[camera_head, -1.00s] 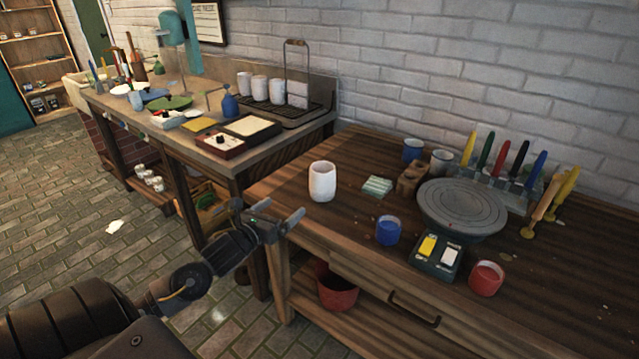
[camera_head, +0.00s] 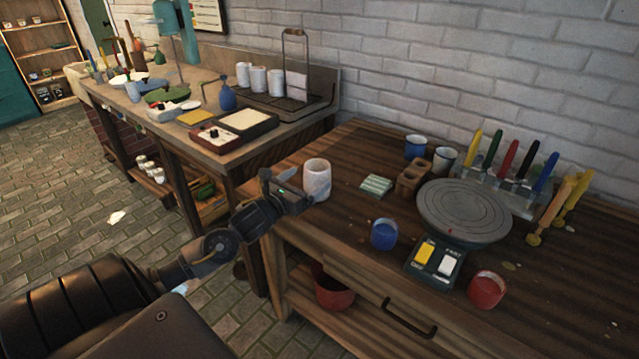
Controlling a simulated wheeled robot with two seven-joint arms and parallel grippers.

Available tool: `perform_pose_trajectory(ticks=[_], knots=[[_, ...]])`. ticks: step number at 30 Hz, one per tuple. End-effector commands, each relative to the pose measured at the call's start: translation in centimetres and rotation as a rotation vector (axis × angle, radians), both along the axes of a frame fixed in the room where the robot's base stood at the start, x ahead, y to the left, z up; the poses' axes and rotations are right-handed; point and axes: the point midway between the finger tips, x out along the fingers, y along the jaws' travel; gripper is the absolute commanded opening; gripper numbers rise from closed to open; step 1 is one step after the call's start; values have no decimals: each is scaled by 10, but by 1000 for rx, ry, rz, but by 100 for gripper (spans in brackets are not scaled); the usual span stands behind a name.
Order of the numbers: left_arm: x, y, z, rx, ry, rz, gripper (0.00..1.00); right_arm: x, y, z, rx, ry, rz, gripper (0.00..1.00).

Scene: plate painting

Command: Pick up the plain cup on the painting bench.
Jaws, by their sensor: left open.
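The plain white cup (camera_head: 317,178) stands upright near the left front edge of the wooden painting bench (camera_head: 345,232). My left gripper (camera_head: 287,189) is just to the left of the cup, over the bench's left edge. Its fingers are open, and one fingertip overlaps the cup's lower left side in the picture. I cannot tell whether it touches. Nothing shows between the fingers. My right gripper is not in view.
Another bench (camera_head: 250,155) with trays and white cups stands at the left.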

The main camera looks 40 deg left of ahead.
Motion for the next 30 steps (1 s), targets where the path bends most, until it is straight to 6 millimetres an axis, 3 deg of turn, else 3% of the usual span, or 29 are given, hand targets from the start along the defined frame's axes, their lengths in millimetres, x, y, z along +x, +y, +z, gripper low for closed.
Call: perform_pose_trajectory(ticks=[5, 15, 23, 30], knots=[[5, 0, 0, -1, 0, 0, 93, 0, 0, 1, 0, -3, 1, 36], [50, 0, -2, -2, -1, 0, 93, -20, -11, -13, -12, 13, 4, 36], [53, 0, -3, 0, 0, -2, 93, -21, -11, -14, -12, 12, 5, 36], [53, 0, -3, -1, 0, -2, 66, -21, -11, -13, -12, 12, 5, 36]])
